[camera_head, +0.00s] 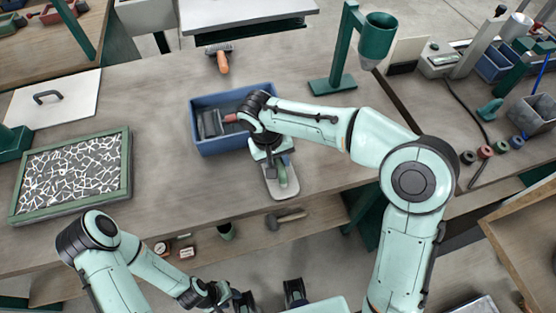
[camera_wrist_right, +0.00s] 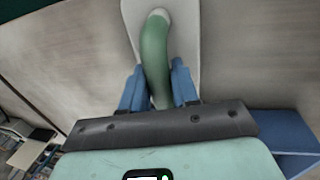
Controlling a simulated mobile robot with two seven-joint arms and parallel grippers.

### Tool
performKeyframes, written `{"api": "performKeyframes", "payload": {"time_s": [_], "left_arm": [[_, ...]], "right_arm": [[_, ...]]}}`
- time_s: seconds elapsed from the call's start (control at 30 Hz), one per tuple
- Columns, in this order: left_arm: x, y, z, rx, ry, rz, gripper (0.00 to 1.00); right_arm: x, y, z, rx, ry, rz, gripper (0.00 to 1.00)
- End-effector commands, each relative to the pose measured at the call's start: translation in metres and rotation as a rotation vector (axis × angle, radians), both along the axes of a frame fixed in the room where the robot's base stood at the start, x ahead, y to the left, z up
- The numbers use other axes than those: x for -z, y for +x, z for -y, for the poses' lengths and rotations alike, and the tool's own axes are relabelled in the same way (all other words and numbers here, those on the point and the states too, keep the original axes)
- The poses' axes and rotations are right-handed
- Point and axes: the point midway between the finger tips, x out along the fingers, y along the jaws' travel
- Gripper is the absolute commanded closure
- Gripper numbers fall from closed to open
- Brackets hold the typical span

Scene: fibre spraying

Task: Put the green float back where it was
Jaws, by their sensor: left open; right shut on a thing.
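The green float (camera_head: 283,190) has a pale grey plate and a green handle. It is near the front edge of the workbench, just in front of the blue bin; I cannot tell whether its plate touches the bench. My right gripper (camera_head: 270,165) is shut on the float's handle. In the right wrist view, the blue fingers (camera_wrist_right: 157,68) sit either side of the green handle (camera_wrist_right: 155,45), with the plate (camera_wrist_right: 184,22) beyond. My left gripper (camera_head: 226,296) is low at the bottom, away from the bench top, open and empty.
The blue bin (camera_head: 222,147) holds a dark tool with a reddish handle. An orange-handled brush (camera_head: 222,60) lies behind it. A green-framed tray of white fibres (camera_head: 70,208) is at left. A green stand with a cup (camera_head: 338,80) is behind. A hammer (camera_head: 286,219) lies below the front edge.

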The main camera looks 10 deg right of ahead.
Motion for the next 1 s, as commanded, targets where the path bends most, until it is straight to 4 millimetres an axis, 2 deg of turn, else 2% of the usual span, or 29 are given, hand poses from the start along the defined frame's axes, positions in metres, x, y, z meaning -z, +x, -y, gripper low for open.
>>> {"api": "performKeyframes", "payload": {"time_s": [0.37,0.4,0.47,0.77,0.87,1.0], "left_arm": [[0.003,-0.001,0.0,-0.001,0.0,-0.001,0.57],[0.002,-0.001,0.0,0.0,0.0,-0.001,0.57],[0.002,-0.001,0.0,0.0,0.0,-0.001,0.57],[0.001,-0.001,0.0,0.0,0.0,-0.001,0.57],[-0.001,0.0,0.0,0.0,0.0,0.0,0.57],[-0.005,0.002,0.0,0.0,0.0,0.002,0.57]], "right_arm": [[0.006,0.0,0.0,0.001,0.001,0.002,1.0],[0.005,0.0,0.0,0.001,0.001,0.002,0.61],[0.005,0.0,0.0,0.001,0.001,0.002,0.45],[0.003,0.0,0.0,0.001,0.001,0.002,0.45],[-0.004,0.001,-0.002,0.0,0.001,0.004,0.45],[-0.027,0.001,-0.007,0.0,0.002,0.007,0.45]]}}
